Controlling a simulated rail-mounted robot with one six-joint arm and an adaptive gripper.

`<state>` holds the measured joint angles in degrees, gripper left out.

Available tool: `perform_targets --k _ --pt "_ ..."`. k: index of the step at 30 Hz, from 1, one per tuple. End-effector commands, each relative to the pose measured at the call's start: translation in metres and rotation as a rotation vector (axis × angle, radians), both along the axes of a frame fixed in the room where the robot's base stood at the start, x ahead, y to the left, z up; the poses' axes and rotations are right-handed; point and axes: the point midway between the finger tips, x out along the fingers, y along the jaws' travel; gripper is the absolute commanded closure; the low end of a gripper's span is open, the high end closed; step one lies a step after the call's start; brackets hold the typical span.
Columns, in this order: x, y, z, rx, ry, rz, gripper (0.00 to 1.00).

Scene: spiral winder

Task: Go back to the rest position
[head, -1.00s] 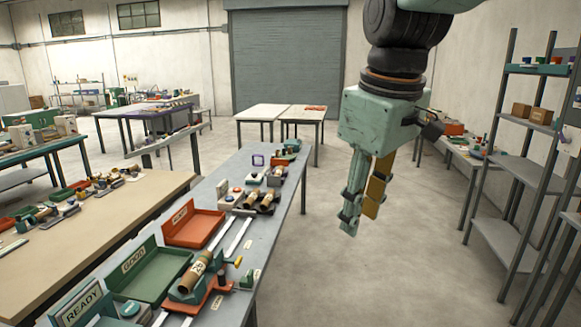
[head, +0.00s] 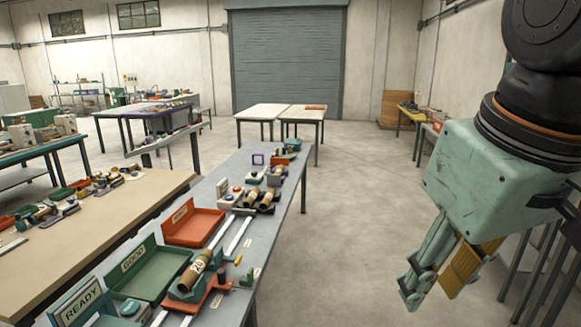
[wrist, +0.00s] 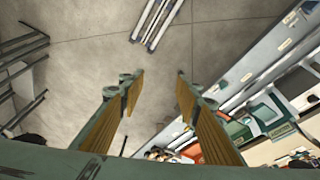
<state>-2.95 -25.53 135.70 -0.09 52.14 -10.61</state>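My gripper (head: 428,290) hangs over bare floor at the right of the head view, clear of the long grey workbench (head: 262,222). In the wrist view its two fingers (wrist: 160,84) stand apart with only floor between them, so it is open and empty. The cardboard tube marked 20 (head: 193,271) lies on an orange-red fixture on the workbench, apart from my gripper.
On the workbench are a green GOOD tray (head: 150,290), a red tray (head: 194,238) and a READY tray (head: 82,304) at the near left. A tan table (head: 40,268) stands left. White tables (head: 260,112) stand far back. Open floor (head: 350,220) lies between workbench and gripper.

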Motion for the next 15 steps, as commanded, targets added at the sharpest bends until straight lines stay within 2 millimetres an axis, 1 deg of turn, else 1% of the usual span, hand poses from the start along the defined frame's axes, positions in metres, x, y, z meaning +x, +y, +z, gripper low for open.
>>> perform_targets --k 1,9,15 --pt "-0.01 -0.002 -0.003 0.005 -0.005 -0.023 0.69" --pt "-0.051 -0.012 -0.02 0.038 -0.022 -0.147 0.69" --pt "-0.071 -0.015 -0.03 0.055 -0.031 -0.207 0.69"
